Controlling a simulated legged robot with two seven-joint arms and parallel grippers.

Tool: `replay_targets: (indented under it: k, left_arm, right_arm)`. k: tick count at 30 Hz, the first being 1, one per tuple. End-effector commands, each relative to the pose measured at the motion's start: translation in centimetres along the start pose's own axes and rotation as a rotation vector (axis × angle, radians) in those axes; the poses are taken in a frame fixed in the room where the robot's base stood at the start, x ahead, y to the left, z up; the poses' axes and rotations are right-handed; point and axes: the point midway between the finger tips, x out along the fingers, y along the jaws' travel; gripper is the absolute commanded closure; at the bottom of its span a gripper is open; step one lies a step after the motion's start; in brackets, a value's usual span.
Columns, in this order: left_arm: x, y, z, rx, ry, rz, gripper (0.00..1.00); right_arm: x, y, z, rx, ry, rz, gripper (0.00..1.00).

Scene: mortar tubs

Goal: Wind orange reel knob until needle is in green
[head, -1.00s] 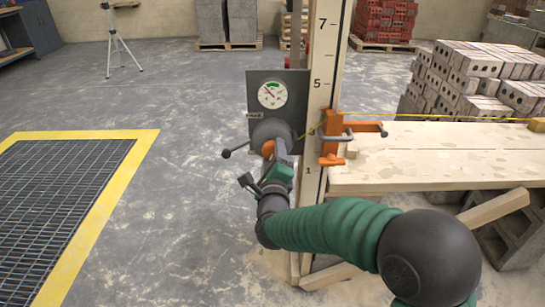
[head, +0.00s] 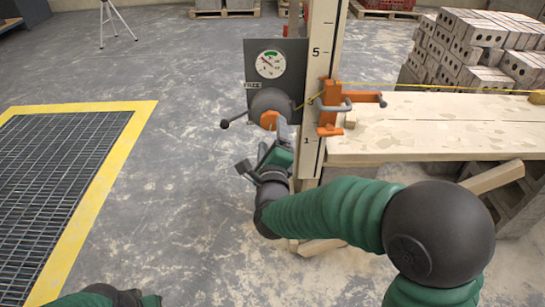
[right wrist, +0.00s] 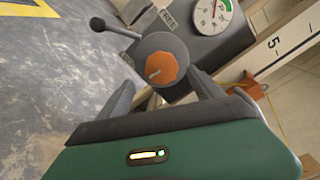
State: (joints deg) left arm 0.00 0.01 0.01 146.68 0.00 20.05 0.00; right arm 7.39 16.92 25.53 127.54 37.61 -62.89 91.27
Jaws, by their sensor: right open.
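The orange knob (head: 269,120) sits at the centre of a dark round reel (head: 272,103) on a grey panel fixed to a wooden post. The round white gauge (head: 270,64) above it has a green arc at the top; its needle seems to point up and left, outside the green. My right gripper (head: 279,136) is open just in front of the knob. In the right wrist view the knob (right wrist: 161,68) shows between and beyond the spread fingers, apparently untouched. My left gripper (head: 130,298) is partly in view at the bottom left; its jaws are unclear.
A black crank handle (head: 225,123) sticks out left of the reel, beside a label reading FREE (head: 257,85). An orange clamp (head: 331,105) and a yellow line are by the post. A wooden plank (head: 440,125) lies to the right.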

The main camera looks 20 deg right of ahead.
Motion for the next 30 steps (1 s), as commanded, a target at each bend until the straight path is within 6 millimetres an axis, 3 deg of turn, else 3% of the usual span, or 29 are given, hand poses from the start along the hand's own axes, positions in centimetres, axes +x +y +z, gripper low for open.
replay_targets:
  k: [9, 10, 12, 15, 30]
  left_arm:
    - [-2.5, 0.0, -0.6, 0.0, 0.0, 0.0, 1.0]
    - [-1.6, 0.0, -0.4, 0.0, 0.001, 0.0, 1.0]
    - [0.0, 0.0, 0.0, 0.0, 0.0, 0.0, 1.0]
    - [0.7, 0.0, 0.2, 0.0, -0.001, 0.0, 1.0]
    - [0.7, 0.0, 0.1, 0.0, 0.0, 0.0, 1.0]
  right_arm:
    - [-9.5, -0.1, 0.2, -0.003, -0.003, 0.005, 0.24]
    - [-10.0, 0.2, -0.1, -0.001, -0.003, 0.0, 0.24]
    - [-10.8, 0.6, -0.3, 0.0, -0.003, -0.004, 0.24]
    - [-11.7, 0.4, -0.3, 0.001, 0.0, -0.002, 0.24]
    - [-12.2, 0.2, -0.1, 0.0, 0.002, 0.003, 0.24]
